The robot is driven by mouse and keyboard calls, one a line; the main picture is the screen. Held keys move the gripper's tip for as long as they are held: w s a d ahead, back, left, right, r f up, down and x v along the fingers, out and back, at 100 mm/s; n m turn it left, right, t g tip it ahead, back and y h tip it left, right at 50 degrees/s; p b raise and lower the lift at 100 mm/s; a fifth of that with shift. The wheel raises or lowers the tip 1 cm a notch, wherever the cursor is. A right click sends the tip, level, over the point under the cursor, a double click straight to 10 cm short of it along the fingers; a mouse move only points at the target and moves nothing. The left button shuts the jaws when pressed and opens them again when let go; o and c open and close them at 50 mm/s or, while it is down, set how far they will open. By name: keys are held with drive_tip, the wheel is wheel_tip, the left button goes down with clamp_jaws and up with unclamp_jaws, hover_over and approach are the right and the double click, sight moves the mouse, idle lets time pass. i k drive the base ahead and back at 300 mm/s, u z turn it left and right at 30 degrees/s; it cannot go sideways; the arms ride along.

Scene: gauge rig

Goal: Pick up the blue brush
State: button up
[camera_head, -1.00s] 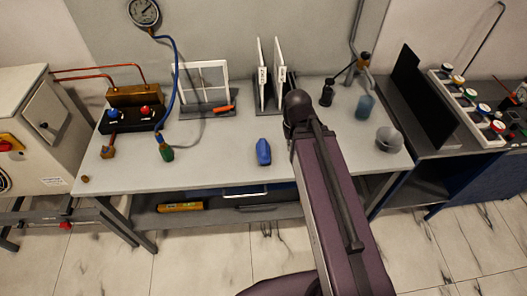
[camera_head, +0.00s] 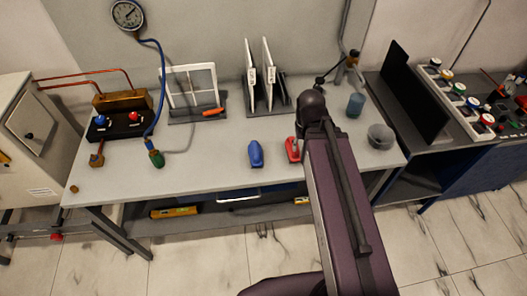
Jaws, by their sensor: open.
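The blue brush (camera_head: 256,154) lies on the grey bench near its front edge, left of my arm. A similar red item (camera_head: 292,149) lies just to its right, partly covered by my arm. My arm reaches up from the bottom of the picture, with its dark rounded joint over the bench. My gripper does not show, so its place relative to the blue brush cannot be seen.
The bench (camera_head: 215,177) is clear around and left of the blue brush. Behind are a white frame (camera_head: 166,86) and upright white panels (camera_head: 250,72). A green-ended blue hose (camera_head: 155,157) lies left. A grey bowl (camera_head: 380,137) and blue-grey cup (camera_head: 355,105) stand right.

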sight(255, 154)
drive_tip(key=z, duration=0.4)
drive_tip(key=k, duration=1.35)
drive_tip(key=u, duration=0.5)
drive_tip(key=i, duration=1)
